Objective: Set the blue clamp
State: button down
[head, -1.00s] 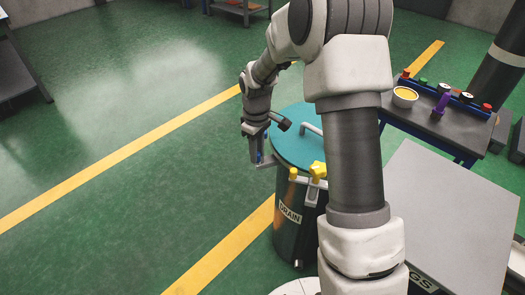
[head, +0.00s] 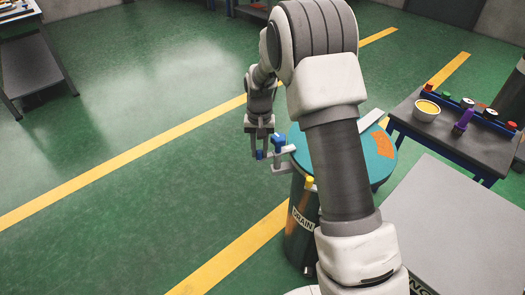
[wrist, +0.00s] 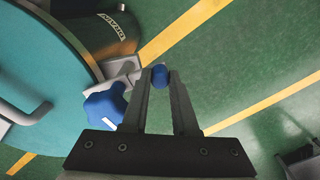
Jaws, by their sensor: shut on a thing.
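The blue clamp has a blue star knob (head: 278,144) and a pale bar with a blue round end (head: 261,155). It sits at the left rim of the teal lid (head: 380,170) on a dark drum labelled DRAIN (head: 301,222). My gripper (head: 261,157) is shut on the blue end, outside the rim. In the wrist view the blue end (wrist: 159,76) is between my fingertips, and the star knob (wrist: 104,104) is just left of the fingers. How the clamp meets the rim is partly hidden. A yellow clamp end (head: 309,181) shows at the front rim.
My arm hides the middle of the lid. A lid handle shows in the wrist view (wrist: 22,112). A table (head: 460,145) with a yellow-filled bowl (head: 426,110) and a purple object (head: 463,122) stands right. A grey surface (head: 450,225) is nearer.

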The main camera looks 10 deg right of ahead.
jog(key=shift+w+a+m, duration=0.1)
jog(key=shift+w+m, duration=0.5)
jog(key=shift+m, duration=0.4)
jog(key=c, duration=0.7)
grip_release()
jog(key=shift+r, duration=0.1)
notch_tip(320, 180, up, 17)
jog(key=shift+r+p, duration=0.15)
jog(key=shift+p, duration=1.05)
